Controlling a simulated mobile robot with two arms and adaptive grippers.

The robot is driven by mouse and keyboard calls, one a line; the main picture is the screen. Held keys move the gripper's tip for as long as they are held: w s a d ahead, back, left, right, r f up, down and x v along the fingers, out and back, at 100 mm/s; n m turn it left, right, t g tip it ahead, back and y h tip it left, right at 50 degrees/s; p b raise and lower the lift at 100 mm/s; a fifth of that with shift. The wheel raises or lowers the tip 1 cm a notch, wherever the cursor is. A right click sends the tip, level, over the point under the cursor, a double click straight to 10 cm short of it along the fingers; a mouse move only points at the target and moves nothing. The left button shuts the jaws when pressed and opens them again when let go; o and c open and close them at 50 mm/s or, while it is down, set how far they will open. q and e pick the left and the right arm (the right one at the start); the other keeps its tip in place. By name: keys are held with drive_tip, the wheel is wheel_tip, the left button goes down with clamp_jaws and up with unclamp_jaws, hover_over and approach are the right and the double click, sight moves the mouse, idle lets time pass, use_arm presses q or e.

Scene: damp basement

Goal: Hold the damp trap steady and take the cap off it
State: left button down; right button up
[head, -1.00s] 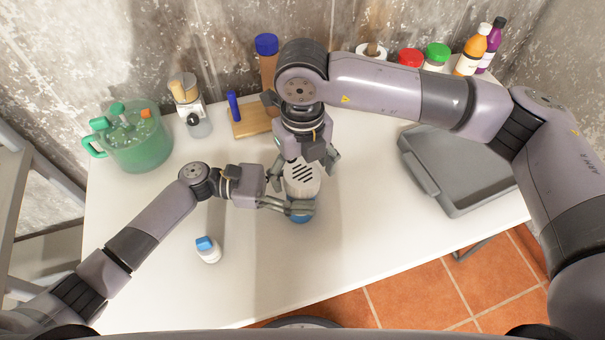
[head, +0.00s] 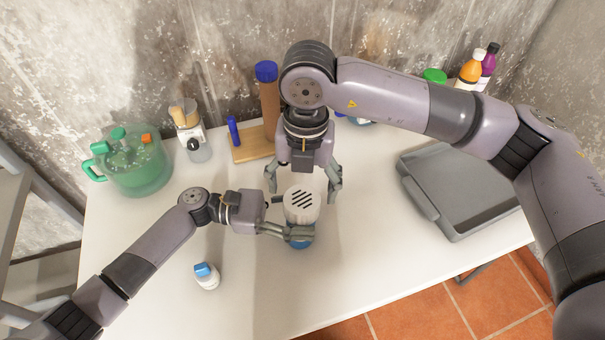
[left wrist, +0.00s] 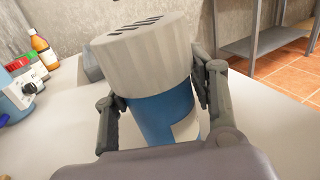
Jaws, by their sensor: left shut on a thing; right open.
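The damp trap has a blue body (head: 299,242) and a pale grey slotted cap (head: 303,207). It stands upright near the table's middle, cap seated on top. In the left wrist view the cap (left wrist: 145,52) and blue body with a pale label (left wrist: 160,118) fill the middle. My left gripper (head: 301,233) is shut on the blue body below the cap; its fingers (left wrist: 160,100) flank the body. My right gripper (head: 303,192) is open, its fingers spread to either side of the cap's upper part in the head view, with gaps showing. It is empty.
A white bottle with a blue cap (head: 207,277) stands front left. A green jug (head: 139,172), a dispenser (head: 192,140) and a wooden board (head: 252,148) are behind. A grey tray (head: 440,222) lies right. Bottles (head: 471,69) stand at the back right.

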sight(303, 199)
drive_tip(key=shift+s+a+f, duration=0.1)
drive_tip(key=shift+f, duration=2.6)
drive_tip(key=shift+c, duration=0.2)
drive_tip(key=c, duration=1.2)
drive_tip(key=shift+o, duration=0.2)
drive_tip(key=n, duration=0.9)
drive_tip(key=shift+d+n, duration=0.25)
drive_tip(key=shift+n, duration=0.05)
drive_tip(key=shift+c, duration=0.2)
drive_tip(key=o, duration=1.3)
drive_tip(key=shift+c, duration=0.2)
drive_tip(key=shift+a+r, duration=0.1)
